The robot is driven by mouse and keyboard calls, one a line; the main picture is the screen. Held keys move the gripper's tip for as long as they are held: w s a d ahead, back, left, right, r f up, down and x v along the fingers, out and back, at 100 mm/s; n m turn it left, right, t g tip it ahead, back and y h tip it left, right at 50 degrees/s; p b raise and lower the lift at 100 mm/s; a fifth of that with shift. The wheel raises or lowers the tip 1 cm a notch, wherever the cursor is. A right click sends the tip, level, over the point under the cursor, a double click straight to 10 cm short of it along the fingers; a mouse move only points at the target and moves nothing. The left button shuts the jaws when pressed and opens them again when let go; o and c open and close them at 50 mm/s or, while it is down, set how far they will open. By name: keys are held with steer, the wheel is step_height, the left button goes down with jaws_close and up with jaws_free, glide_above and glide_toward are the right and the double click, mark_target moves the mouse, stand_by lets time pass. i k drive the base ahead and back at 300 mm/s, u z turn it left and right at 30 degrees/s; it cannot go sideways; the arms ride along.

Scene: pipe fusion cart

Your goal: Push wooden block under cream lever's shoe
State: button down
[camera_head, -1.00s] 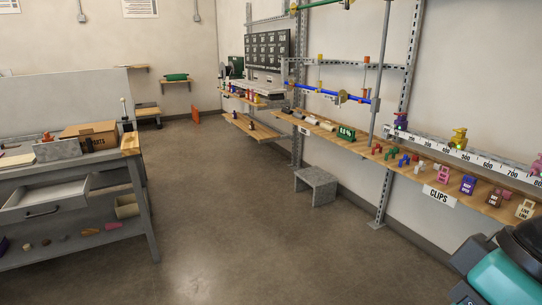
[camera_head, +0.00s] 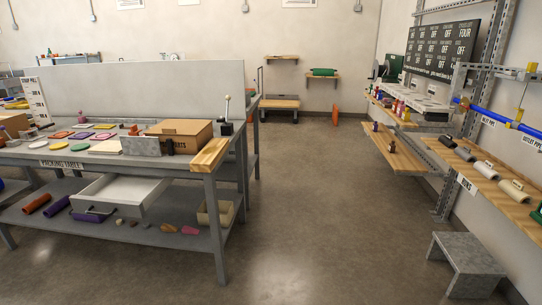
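A lever with a pale, cream-looking knob (camera_head: 227,99) stands upright on a dark base near the right end of the packing table (camera_head: 165,174). Its shoe is too small to make out from here. A light wooden block (camera_head: 210,155) lies at the table's front right corner, in front of the lever; I cannot tell whether it is the task's block. My gripper is not in view.
A cardboard box (camera_head: 180,129) stands left of the lever. An open drawer (camera_head: 121,193) juts out below the tabletop. A grey step stool (camera_head: 466,262) stands at the lower right, below wall shelves. The floor between table and shelves is clear.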

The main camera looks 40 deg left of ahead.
mark_target(208, 158)
steer(key=u, duration=2.75)
steer(key=i, duration=2.2)
steer(key=z, duration=2.05)
